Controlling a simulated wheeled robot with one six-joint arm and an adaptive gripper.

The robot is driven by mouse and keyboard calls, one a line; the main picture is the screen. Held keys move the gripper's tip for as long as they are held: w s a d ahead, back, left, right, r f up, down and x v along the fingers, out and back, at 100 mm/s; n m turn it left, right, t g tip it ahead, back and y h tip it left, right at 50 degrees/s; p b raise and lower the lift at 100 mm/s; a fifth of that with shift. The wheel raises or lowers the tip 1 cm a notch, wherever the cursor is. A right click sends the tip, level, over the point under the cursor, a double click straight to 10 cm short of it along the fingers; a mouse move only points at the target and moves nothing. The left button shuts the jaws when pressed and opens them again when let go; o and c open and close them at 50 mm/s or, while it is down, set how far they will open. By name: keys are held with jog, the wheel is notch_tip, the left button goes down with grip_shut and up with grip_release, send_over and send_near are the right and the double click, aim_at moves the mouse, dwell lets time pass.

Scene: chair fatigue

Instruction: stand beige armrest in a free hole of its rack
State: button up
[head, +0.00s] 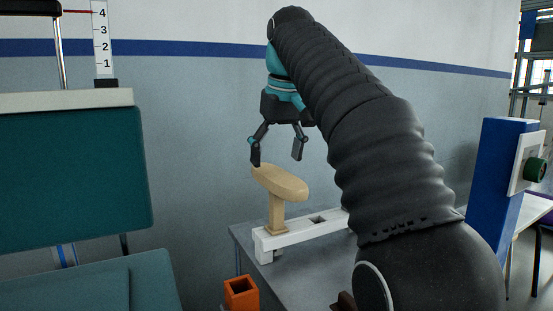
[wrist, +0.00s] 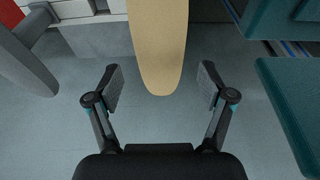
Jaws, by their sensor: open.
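The beige armrest (head: 281,183) stands upright with its post in the left end of the white rack (head: 292,235) in the head view. Its long pad lies on top of the post. To its right on the rack is a dark open hole (head: 318,219); my arm hides the rack's far right part. My gripper (head: 276,157) is open and empty just above the pad. In the wrist view the pad (wrist: 158,45) reaches in from the top, and its rounded end lies between the spread fingers (wrist: 160,88), apart from both.
The rack is on a grey table (head: 245,236). A teal chair with a backrest (head: 75,175) and seat (head: 95,285) stands at the left. An orange square holder (head: 241,292) is at the table's front. A blue post (head: 497,180) with a green knob stands at the right.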

jog(key=shift+w+p+v, duration=0.25)
jog(key=shift+p+v, duration=0.4)
jog(key=shift+v, duration=0.55)
jog(key=shift+a+f+b, duration=0.1)
jog(key=shift+f+b, duration=0.1)
jog(key=shift+b, duration=0.75)
